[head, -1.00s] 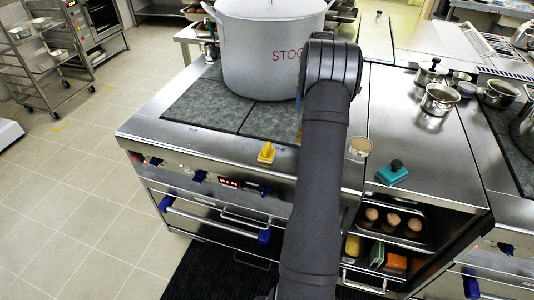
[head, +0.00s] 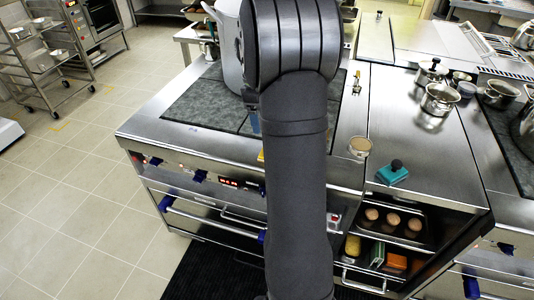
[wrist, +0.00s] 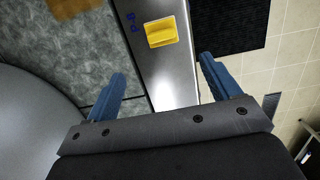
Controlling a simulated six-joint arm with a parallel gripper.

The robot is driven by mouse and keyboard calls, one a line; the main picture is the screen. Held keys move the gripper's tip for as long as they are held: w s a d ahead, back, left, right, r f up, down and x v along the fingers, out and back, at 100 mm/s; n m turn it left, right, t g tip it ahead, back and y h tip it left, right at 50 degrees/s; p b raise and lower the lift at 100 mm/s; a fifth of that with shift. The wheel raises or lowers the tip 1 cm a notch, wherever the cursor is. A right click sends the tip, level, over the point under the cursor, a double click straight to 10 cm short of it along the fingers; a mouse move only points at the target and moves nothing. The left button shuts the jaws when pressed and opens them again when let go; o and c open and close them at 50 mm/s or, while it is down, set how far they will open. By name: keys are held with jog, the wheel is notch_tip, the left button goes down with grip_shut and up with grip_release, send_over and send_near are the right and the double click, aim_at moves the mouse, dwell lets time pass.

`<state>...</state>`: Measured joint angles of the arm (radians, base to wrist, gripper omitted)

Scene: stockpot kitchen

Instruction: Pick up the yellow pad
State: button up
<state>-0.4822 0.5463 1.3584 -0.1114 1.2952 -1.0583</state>
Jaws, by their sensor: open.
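The yellow pad (wrist: 161,31) lies on the steel strip at the front edge of the stove, near small blue marks in the wrist view. In the head view my arm hides nearly all of it; only a thin yellow sliver (head: 261,156) shows. My gripper (wrist: 161,68) is open and empty, its two blue fingers wide apart. In the wrist view the pad lies beyond the fingertips, roughly in line with the gap between them. The head view shows only a bit of a blue finger beside my arm.
A large grey stockpot (head: 228,45) stands on the dark hob plate (head: 195,108); in the wrist view its wall (wrist: 35,120) is close to the left finger. A teal scrubber (head: 392,172) and a small round tin (head: 360,146) are to the right. The strip around the pad is clear.

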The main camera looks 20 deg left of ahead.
jog(key=f, duration=0.5)
jog(key=d+f, duration=0.1)
jog(key=f, duration=0.1)
jog(key=shift+f, duration=0.4)
jog(key=shift+s+d+f, duration=0.1)
jog(key=shift+d+f, duration=0.05)
jog(key=shift+f, duration=0.8)
jog(key=shift+s+d+f, duration=0.1)
jog(key=shift+d+f, duration=0.05)
jog(key=shift+f, duration=0.75)
jog(key=shift+d+f, duration=0.15)
jog(key=shift+f, duration=0.8)
jog(key=c, duration=1.2)
jog(key=shift+o, duration=0.2)
jog(key=shift+r, duration=0.15)
jog(key=shift+r, duration=0.6)
notch_tip(320, 180, up, 3)
jog(key=shift+f, duration=0.1)
jog(key=s+d+r, duration=0.1)
jog(key=d+r, duration=0.5)
jog(key=d, duration=0.5)
jog(key=shift+s+d+r, duration=0.3)
jog(key=shift+r, duration=0.1)
